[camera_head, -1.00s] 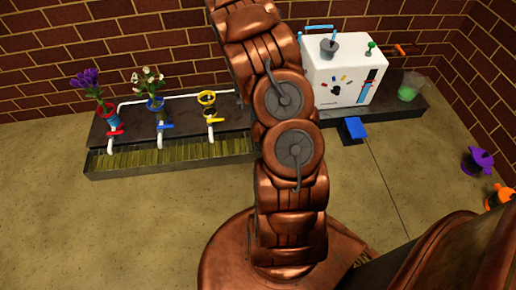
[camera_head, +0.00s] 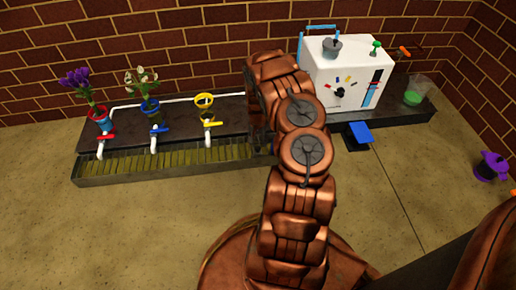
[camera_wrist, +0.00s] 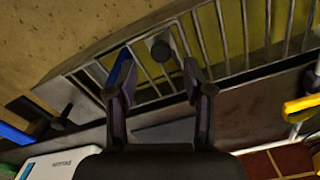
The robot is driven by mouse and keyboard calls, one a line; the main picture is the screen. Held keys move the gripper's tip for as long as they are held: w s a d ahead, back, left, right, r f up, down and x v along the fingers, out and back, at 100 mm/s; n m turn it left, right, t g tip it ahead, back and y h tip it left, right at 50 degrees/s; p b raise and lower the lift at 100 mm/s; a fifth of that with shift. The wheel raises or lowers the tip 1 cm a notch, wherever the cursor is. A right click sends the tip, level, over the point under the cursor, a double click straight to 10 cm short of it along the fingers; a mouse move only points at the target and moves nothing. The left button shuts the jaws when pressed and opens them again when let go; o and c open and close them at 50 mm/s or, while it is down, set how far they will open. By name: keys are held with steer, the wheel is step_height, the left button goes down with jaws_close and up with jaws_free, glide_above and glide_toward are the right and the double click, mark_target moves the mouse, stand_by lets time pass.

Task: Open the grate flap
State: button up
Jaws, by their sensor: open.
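The metal grate (camera_head: 170,162) runs along the front of the dark bench, with yellow showing between its bars. In the wrist view, the barred grate (camera_wrist: 233,40) spans the upper part. A dark round knob (camera_wrist: 160,48) shows on its bars, just beyond my fingertips. I cannot tell where the flap's edges are or whether it is raised. My gripper (camera_wrist: 158,75) is open, with its fingers apart on either side of the knob's line and nothing seen between them. A blue strip (camera_wrist: 121,69) shows by the left finger. My arm hides the gripper in the head view.
A white machine (camera_head: 346,75) stands on the bench at right, with a blue pedal (camera_head: 358,134) below. A purple pot (camera_head: 490,166) is at far right. The floor in front is open.

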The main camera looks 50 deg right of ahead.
mark_target(258, 148)
steer(key=shift+f+b, duration=0.65)
steer(key=shift+f, duration=1.45)
jaws_close()
